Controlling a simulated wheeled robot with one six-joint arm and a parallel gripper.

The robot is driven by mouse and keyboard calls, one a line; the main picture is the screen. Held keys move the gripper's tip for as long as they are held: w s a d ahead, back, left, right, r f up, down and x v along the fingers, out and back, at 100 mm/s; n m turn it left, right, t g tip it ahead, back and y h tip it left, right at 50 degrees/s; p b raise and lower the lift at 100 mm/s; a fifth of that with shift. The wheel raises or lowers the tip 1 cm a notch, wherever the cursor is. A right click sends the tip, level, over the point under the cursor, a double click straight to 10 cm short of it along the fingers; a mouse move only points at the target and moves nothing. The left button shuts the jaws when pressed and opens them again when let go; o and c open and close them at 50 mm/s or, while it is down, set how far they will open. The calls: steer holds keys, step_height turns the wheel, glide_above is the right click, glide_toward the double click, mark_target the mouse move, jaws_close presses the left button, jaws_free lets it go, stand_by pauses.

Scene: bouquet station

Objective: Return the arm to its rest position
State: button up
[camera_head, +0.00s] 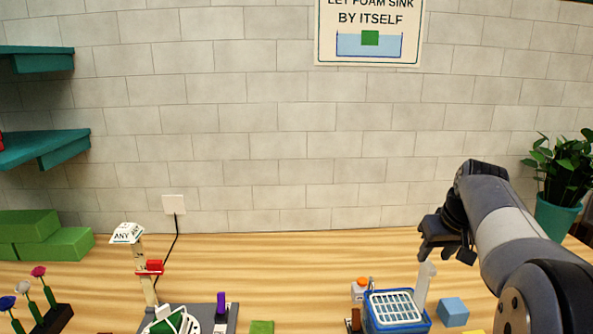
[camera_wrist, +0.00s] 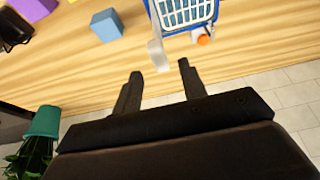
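My arm reaches in from the right in the head view. My gripper (camera_head: 447,250) hangs above the table behind the blue basket (camera_head: 397,312). In the wrist view my gripper (camera_wrist: 158,78) shows two dark fingers spread apart with nothing between them. A pale upright piece (camera_wrist: 158,55) stands beside the basket, just beyond the fingertips in that view. I cannot tell how far below the gripper it is.
A blue block (camera_head: 452,311) lies right of the basket, and a potted plant (camera_head: 558,185) stands at the far right. Green foam blocks (camera_head: 52,240), a flower holder (camera_head: 52,320) and a grey station (camera_head: 190,318) are on the left. The table's back middle is clear.

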mark_target(431, 265)
steer(key=x, duration=0.1)
steer(key=b+x, duration=0.1)
steer(key=x, duration=0.2)
steer(key=shift+s+d+f+b, duration=0.1)
steer(key=shift+s+f+b, duration=0.2)
steer(key=shift+f, duration=0.25)
steer(key=shift+f+b, duration=0.95)
steer(key=shift+f, duration=0.2)
steer(key=shift+r, duration=0.1)
